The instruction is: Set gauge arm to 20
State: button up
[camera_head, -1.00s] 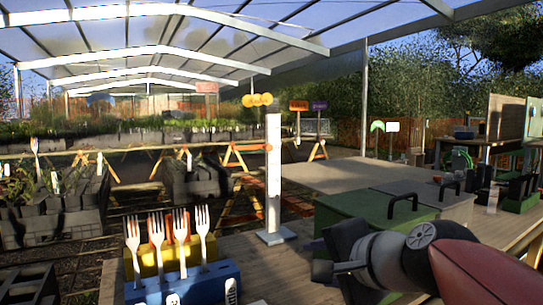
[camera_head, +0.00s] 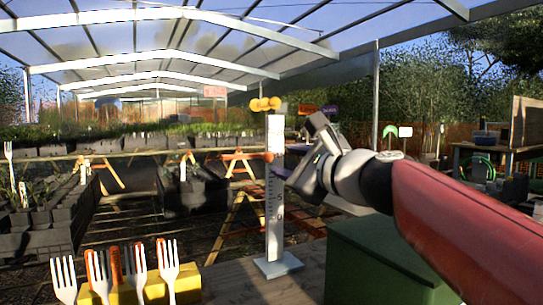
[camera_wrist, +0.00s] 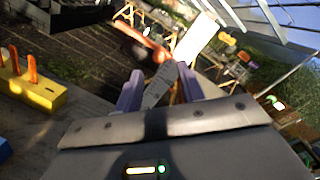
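The gauge is a white upright post (camera_head: 275,235) with a dark scale on a flat white base (camera_head: 277,265). The scale numbers are too small to read surely. A small orange piece (camera_head: 268,156), which looks like the gauge arm, shows at the post's upper half; it also shows in the wrist view (camera_wrist: 150,45). My gripper (camera_head: 287,162) is close to the right of the post at about that height. In the wrist view its two purple fingers (camera_wrist: 158,88) are apart, with the grey scaled strip showing between them. Contact cannot be told.
A yellow block (camera_head: 185,288) and white forks (camera_head: 137,268) stand at the front left. A green box (camera_head: 380,265) is below my arm. Dark planter crates (camera_head: 45,225) lie at the left.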

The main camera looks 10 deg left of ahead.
aim_at(270, 157)
jog(key=p+x, duration=0.1)
jog(key=x, duration=0.6)
jog(key=shift+w+a, duration=0.15)
jog(key=shift+a, duration=0.1)
jog(key=shift+c, duration=0.5)
grip_shut()
